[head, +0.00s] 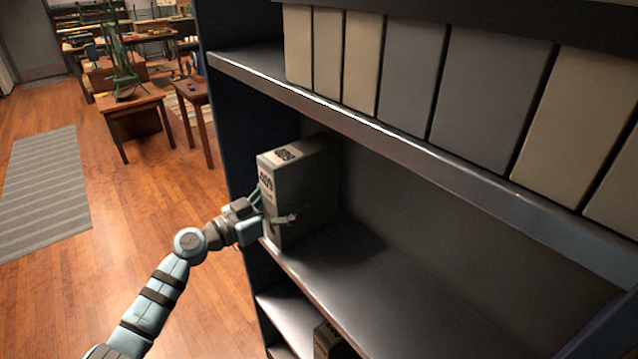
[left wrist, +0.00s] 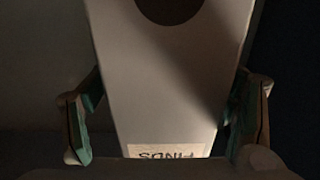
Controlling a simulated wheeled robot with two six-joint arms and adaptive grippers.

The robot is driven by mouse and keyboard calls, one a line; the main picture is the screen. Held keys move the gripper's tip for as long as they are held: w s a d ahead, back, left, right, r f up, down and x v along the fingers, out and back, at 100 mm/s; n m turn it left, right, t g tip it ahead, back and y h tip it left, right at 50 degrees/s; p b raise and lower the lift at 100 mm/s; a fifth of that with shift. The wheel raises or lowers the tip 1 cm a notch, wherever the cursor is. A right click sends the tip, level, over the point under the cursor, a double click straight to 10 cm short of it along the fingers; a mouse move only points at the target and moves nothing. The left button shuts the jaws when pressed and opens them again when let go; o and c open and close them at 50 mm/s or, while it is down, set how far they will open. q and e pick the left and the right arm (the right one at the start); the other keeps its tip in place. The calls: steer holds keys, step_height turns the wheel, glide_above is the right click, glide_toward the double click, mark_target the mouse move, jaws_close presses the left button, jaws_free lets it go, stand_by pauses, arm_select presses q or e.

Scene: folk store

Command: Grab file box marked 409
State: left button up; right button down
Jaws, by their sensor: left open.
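A grey file box (head: 304,190) stands upright at the left end of the middle shelf, beside the shelf unit's side wall. Dark number labels are on its top and front; they are blurred but look like 409. My left gripper (head: 272,206) is at the box's front, with its open fingers on either side of it. In the left wrist view the pale box front (left wrist: 170,80) lies between the two fingers of the left gripper (left wrist: 163,118). A dark round hole and an upside-down label reading FINDS show there. I cannot tell whether the fingers touch the box. My right gripper is not in view.
The middle shelf (head: 400,300) is bare to the right of the box. Several grey and beige boxes (head: 490,85) stand on the shelf above. Another box (head: 326,340) is partly visible below. Wooden tables (head: 135,105) and a striped rug (head: 42,190) lie left, with open floor between.

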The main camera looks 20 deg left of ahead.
arm_select(q)
steer(key=shift+w+d+f, duration=0.1)
steer(key=shift+w+f, duration=0.1)
steer(key=shift+w, duration=0.45)
steer(key=shift+w+d+f, duration=0.1)
steer(key=shift+w+f, duration=0.1)
steer(key=shift+w, duration=0.4)
steer(key=shift+s+r, duration=0.3)
steer(key=shift+s, duration=0.3)
steer(key=c, duration=0.8)
steer(key=shift+w, duration=0.2)
jaws_close()
